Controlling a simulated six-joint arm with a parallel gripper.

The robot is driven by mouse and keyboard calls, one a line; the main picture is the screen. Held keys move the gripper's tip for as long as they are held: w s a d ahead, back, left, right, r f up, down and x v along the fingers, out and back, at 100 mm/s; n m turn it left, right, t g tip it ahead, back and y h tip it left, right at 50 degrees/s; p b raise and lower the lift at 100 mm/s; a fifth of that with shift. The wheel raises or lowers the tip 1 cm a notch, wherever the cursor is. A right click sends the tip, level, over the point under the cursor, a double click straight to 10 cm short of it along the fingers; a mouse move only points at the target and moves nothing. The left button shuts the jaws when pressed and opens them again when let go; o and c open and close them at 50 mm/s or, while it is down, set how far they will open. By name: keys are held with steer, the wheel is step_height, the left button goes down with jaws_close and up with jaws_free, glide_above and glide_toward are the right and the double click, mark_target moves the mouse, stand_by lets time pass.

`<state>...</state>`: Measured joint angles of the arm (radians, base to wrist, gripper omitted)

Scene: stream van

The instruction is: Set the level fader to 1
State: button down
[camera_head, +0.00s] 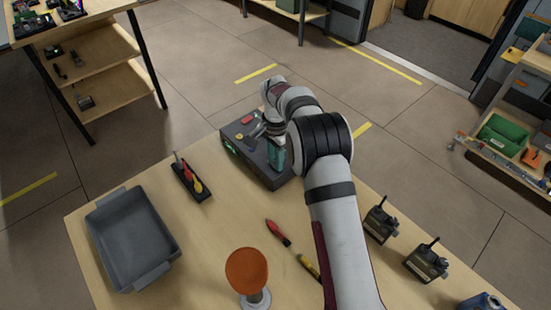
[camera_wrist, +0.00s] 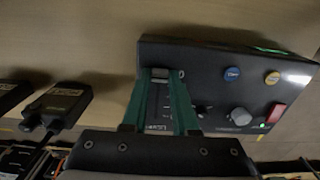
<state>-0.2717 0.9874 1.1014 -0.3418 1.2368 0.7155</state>
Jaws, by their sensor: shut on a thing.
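The dark control console (camera_head: 263,172) sits at the far edge of the wooden table. In the wrist view the console (camera_wrist: 215,62) fills the upper right. My gripper (camera_head: 274,156) is over its panel, with teal fingers pointing at it. In the wrist view my gripper (camera_wrist: 164,74) is shut on the level fader's cap (camera_wrist: 161,74), a small greyish piece between the fingertips. The cap is at the top end of the visible strip between the fingers. A white label shows lower in that gap. The scale marks and numbers are too small or hidden to read.
A grey tray (camera_head: 133,238), an orange-topped object (camera_head: 246,270) and screwdrivers lie on the table.

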steer(key=shift+w+d, duration=0.75)
steer(key=c, duration=0.7)
jaws_free()
steer(key=shift+r, duration=0.1)
step_height(320, 180, up, 16)
steer(key=shift+f, duration=0.15)
